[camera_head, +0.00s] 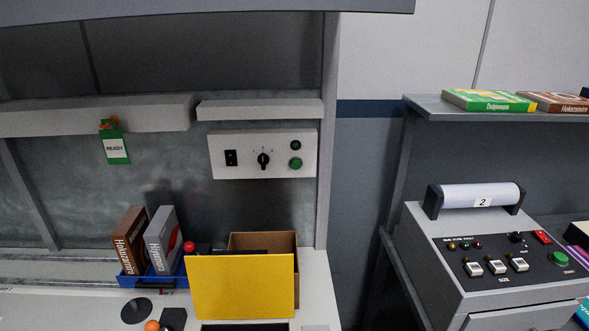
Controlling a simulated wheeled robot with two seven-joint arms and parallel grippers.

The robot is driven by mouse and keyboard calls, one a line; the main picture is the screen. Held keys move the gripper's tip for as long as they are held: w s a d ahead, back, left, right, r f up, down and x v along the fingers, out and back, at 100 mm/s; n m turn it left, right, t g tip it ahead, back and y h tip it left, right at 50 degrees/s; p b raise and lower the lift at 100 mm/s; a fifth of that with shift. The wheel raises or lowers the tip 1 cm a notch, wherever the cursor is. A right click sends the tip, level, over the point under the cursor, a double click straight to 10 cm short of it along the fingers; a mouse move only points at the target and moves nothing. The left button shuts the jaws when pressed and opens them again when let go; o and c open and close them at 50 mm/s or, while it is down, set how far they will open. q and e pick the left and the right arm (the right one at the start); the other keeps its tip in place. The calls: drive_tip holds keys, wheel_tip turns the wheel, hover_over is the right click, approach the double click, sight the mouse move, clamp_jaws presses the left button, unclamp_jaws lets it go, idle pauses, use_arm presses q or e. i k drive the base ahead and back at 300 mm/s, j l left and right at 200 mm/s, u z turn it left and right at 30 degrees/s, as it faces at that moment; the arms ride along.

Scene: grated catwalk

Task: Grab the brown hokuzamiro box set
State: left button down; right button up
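A brown box (555,102) lies flat on the upper shelf at the right. The lettering on its front edge looks like "Hokuzamiro", but it is small and partly unclear. Neither of my grippers shows in the head view.
A green and yellow box (489,100) lies left of the brown one on the shelf (440,113). A grey box (162,240) stands in the blue tray. A yellow panel (242,287) stands before an open cardboard box (286,242). A control console (500,263) sits below the shelf.

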sight(127, 238)
drive_tip(key=u, duration=1.7)
drive_tip(key=i+j+z, duration=0.15)
drive_tip(key=j+z, duration=0.15)
drive_tip(key=z, duration=0.15)
drive_tip(key=i+j+z, duration=0.15)
drive_tip(key=j+z, duration=0.3)
drive_tip(key=l, duration=0.15)
